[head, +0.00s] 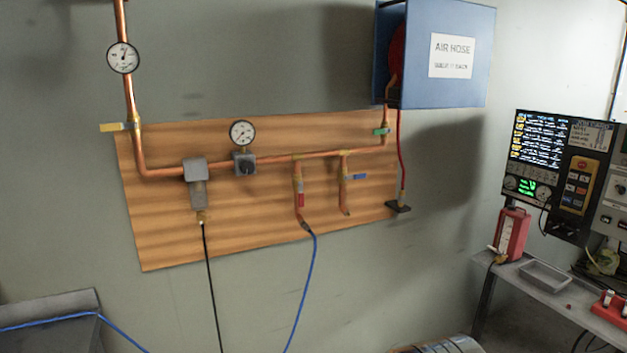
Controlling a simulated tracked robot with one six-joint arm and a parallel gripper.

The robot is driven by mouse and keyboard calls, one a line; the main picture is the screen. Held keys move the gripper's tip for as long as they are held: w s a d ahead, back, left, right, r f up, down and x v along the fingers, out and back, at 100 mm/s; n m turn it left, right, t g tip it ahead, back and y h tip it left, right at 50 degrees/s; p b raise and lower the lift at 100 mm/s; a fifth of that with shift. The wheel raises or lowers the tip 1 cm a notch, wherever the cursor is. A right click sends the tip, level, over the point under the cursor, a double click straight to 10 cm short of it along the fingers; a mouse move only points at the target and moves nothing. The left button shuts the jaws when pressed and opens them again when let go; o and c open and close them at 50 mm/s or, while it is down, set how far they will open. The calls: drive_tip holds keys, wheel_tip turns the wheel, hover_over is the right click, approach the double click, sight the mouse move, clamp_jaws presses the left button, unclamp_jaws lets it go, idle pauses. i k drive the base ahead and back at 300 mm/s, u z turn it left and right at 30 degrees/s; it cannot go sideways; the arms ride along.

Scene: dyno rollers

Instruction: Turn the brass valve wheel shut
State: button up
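I cannot make out a brass valve wheel in the head view. A copper pipe (270,162) runs along a wooden board on the wall. Small valve levers sit on it: a yellow one (116,127) at the upper left, a red one (300,200) and a blue one (355,177) on the two drops, and a green one (381,131) at the right. A dark square knob (246,168) is under the middle gauge (242,133). My gripper is not in view.
A blue air hose box (450,88) hangs at the upper right. A black hose (210,270) and a blue hose (303,278) hang down. The wall below the board is otherwise bare.

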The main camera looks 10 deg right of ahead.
sight(202, 218)
drive_tip(key=z, duration=1.25)
drive_tip(key=k, duration=0.85)
drive_tip(key=u, duration=1)
drive_tip(key=i, duration=1)
drive_tip(key=u, duration=0.05)
